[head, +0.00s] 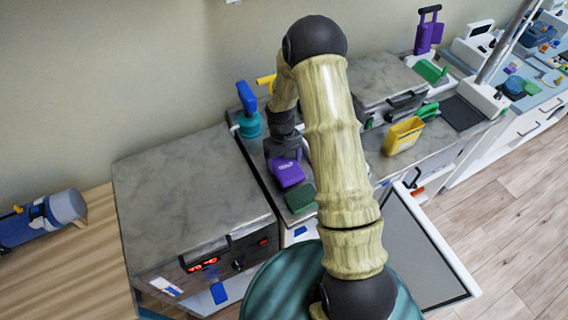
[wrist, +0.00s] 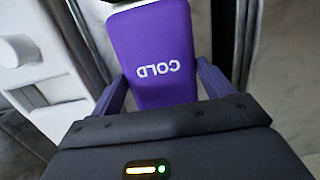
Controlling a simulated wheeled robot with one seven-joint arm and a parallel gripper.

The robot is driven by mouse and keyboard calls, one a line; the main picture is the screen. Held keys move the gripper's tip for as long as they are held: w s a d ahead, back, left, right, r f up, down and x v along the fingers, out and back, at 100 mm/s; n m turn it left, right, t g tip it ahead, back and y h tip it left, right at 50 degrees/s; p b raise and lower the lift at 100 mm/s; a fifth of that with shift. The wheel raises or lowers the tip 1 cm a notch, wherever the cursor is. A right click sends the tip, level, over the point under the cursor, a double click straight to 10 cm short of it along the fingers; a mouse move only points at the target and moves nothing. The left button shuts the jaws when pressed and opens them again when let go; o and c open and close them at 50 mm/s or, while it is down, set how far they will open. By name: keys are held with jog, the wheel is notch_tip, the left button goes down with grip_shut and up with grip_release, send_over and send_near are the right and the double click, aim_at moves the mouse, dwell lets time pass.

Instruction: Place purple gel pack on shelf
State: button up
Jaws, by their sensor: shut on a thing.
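The purple gel pack (head: 287,171) is held by my gripper (head: 282,148) above the counter, between the grey box and the steel case. In the wrist view the purple gel pack (wrist: 157,45) shows its "COLD" lettering upside down. My gripper (wrist: 160,86) has a finger on each side of the pack and is shut on it. My arm hides part of the counter in the head view. I cannot make out a shelf for certain; a white-framed door (head: 458,262) stands open at the lower right, and the space behind it is mostly hidden by my arm.
A dark green block (head: 300,198) lies just below the pack. A grey box with red displays (head: 190,185) stands left. A blue-and-teal item (head: 249,112) is behind. A steel case (head: 375,80) and a yellow container (head: 403,136) stand right. The floor (head: 515,235) at right is clear.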

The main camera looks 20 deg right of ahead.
aim_at(282, 159)
jog(key=shift+f, duration=1.15)
jog(key=shift+f, duration=0.1)
jog(key=o, duration=1.1)
jog(key=shift+o, duration=0.2)
jog(key=r+b, duration=0.1)
jog(key=r, duration=0.2)
jog(key=w+r, duration=0.1)
jog(key=r, duration=0.3)
jog(key=r+b, duration=0.1)
jog(key=r, duration=0.3)
jog(key=shift+w+a+r+b, duration=0.1)
jog(key=shift+w+b, duration=0.15)
jog(key=shift+b, duration=0.05)
jog(key=shift+r, duration=0.5)
